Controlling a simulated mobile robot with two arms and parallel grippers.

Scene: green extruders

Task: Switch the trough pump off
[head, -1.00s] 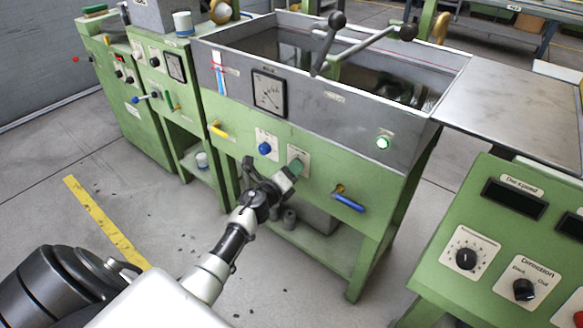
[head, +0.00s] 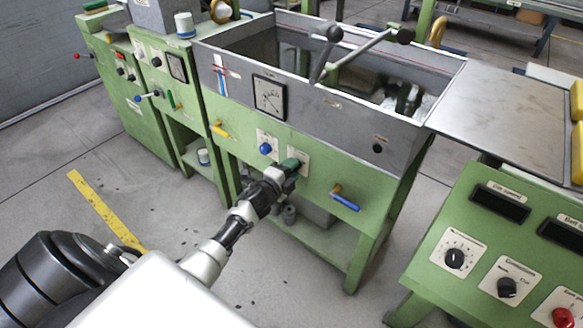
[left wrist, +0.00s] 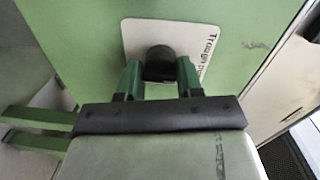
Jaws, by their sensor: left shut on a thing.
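The trough pump switch is a black knob (left wrist: 160,62) on a white label plate (left wrist: 200,36) whose visible lettering begins "Trough". The plate also shows in the head view (head: 304,157), on the green front of the trough stand (head: 330,178). My left gripper (head: 291,165) is at this plate, and in the left wrist view its green fingers (left wrist: 160,76) are on both sides of the knob, shut on it. In the head view the gripper hides the knob. A round lamp (head: 378,148) on the grey trough wall is dark. My right gripper is not in view.
A blue knob (head: 265,148) is just left of the gripper. A blue-handled valve (head: 345,202) is to its right, and a yellow handle (head: 220,131) to its left. A control desk (head: 480,245) stands at the right.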

